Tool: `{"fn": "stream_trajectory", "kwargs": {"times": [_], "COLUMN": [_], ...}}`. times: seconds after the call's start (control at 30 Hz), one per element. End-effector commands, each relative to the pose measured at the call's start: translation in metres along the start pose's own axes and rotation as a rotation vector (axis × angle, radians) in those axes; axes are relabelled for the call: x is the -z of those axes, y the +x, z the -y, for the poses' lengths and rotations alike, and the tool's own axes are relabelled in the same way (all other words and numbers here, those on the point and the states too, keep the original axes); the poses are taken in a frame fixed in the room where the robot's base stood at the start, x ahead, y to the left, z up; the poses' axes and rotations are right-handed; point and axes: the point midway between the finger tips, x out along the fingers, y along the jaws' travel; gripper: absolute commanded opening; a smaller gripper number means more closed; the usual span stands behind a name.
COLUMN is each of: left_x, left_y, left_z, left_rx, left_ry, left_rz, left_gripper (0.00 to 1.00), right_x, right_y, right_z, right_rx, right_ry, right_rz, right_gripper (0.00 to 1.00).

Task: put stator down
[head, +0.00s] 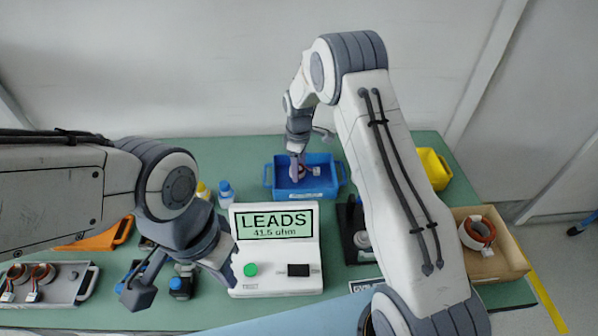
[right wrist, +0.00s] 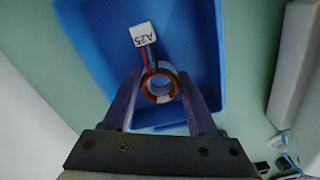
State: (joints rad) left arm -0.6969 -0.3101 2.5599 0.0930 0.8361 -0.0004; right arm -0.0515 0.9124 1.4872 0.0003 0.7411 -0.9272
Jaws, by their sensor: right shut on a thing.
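A stator (right wrist: 160,99), a small copper-and-white ring with coloured leads and a white tag reading A25 (right wrist: 143,34), is between the two fingers of my right gripper (right wrist: 160,90) in the right wrist view. The gripper is shut on it. Behind it is the blue tray (right wrist: 95,30). In the head view my right gripper (head: 299,172) reaches down into the blue tray (head: 330,186) at the back middle, and the stator is mostly hidden there. Whether the stator touches the tray floor I cannot tell. My left gripper (head: 180,280) is open, at the left of the tester.
The white tester (head: 275,275) reads LEADS 41.5 ohm. A grey tray (head: 62,290) with stators is at left, an orange bin (head: 105,238) behind it. A cardboard box (head: 490,265) holding an orange ring is at right. A yellow bin (head: 435,168) stands at back right.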

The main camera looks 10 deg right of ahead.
Motion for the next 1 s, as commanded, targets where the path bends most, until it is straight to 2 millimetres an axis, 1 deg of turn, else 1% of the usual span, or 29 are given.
{"fn": "stream_trajectory", "kwargs": {"times": [0.03, 0.13, 0.47, 0.5, 0.57, 0.6, 0.87, 0.97, 1.0], "left_x": [0.0, 0.0, 0.0, 0.0, 0.0, 0.0, 0.0, 0.0, 0.0], "left_y": [-0.003, -0.005, -0.002, -0.002, -0.002, -0.002, -0.003, -0.005, -0.002], "left_z": [0.0, 0.0, 0.0, 0.0, 0.0, 0.0, 0.0, 0.0, 0.0], "left_rx": [0.0, 0.0, 0.0, 0.0, 0.0, 0.0, 0.0, 0.0, 0.0], "left_ry": [0.0, 0.0, 0.0, 0.0, 0.0, 0.0, 0.0, 0.0, 0.0], "left_rz": [0.0, 0.0, 0.0, 0.0, 0.0, 0.0, 0.0, 0.0, 0.0], "left_gripper": [0.0, 0.0, 0.0, 0.0, 0.0, 0.0, 0.0, 0.0, 0.0], "right_x": [-0.001, 0.0, 0.0, 0.0, 0.0, 0.0, 0.0, 0.0, 0.0], "right_y": [0.008, 0.019, 0.024, 0.024, 0.024, 0.024, 0.023, 0.018, 0.015], "right_z": [0.001, 0.0, 0.0, 0.0, 0.0, 0.0, 0.0, 0.0, 0.0], "right_rx": [0.004, 0.002, 0.0, 0.001, 0.001, 0.001, 0.001, 0.0, -0.001], "right_ry": [0.0, 0.0, 0.001, 0.001, 0.001, 0.001, 0.001, 0.001, 0.001], "right_rz": [0.003, 0.001, 0.0, 0.0, 0.0, 0.0, 0.0, 0.0, -0.001], "right_gripper": [0.0, 0.0, 0.0, 0.62, 0.85, 0.89, 0.89, 0.89, 0.89]}}
